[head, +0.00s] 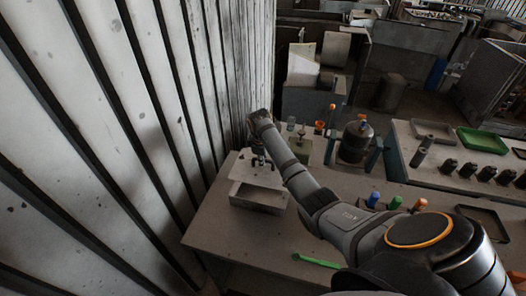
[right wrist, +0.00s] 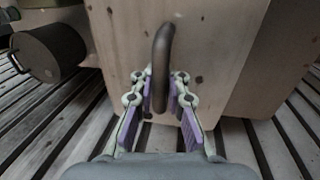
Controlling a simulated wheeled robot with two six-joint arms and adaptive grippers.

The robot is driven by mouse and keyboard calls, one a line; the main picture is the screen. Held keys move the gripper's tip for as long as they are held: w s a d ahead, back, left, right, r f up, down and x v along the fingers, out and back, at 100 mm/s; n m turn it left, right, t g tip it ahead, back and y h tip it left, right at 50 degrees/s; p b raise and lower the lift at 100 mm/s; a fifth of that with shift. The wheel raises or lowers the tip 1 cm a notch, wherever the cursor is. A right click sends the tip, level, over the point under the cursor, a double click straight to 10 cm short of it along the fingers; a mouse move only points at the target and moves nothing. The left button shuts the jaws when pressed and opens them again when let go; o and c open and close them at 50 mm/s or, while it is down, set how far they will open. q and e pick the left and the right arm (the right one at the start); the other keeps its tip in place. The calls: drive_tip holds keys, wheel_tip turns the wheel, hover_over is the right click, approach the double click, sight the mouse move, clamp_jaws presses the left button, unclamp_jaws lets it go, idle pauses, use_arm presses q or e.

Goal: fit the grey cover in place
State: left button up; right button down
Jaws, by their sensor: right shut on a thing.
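The grey cover is a light, flat plate (head: 243,170) under my right gripper (head: 258,161), above the rear part of a grey open box (head: 262,196) on the bench. In the right wrist view the cover's pale face (right wrist: 220,50) carries a dark curved handle (right wrist: 162,50). The purple-padded fingers of my right gripper (right wrist: 160,92) are closed around this handle from both sides. I cannot tell whether the cover touches the box. My left gripper is not in view.
A green block (head: 301,148) and a dark round canister (head: 355,142) stand right of the cover. Blue, green and orange-topped items (head: 395,203) and a green strip (head: 318,261) lie nearer. A corrugated wall (head: 130,120) is close on the left. The bench's front left (head: 220,232) is clear.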

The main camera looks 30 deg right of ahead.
sight(262, 169)
drive_tip(key=f, duration=0.2)
drive_tip(key=f+b, duration=0.1)
drive_tip(key=f, duration=0.2)
drive_tip(key=shift+s+a+f, duration=0.1)
drive_tip(key=shift+s+f, duration=0.1)
drive_tip(key=shift+f, duration=0.15)
drive_tip(key=shift+w+f+b, duration=0.15)
drive_tip(key=shift+f+b, duration=0.25)
drive_tip(key=shift+f, duration=0.25)
drive_tip(key=shift+f, duration=0.35)
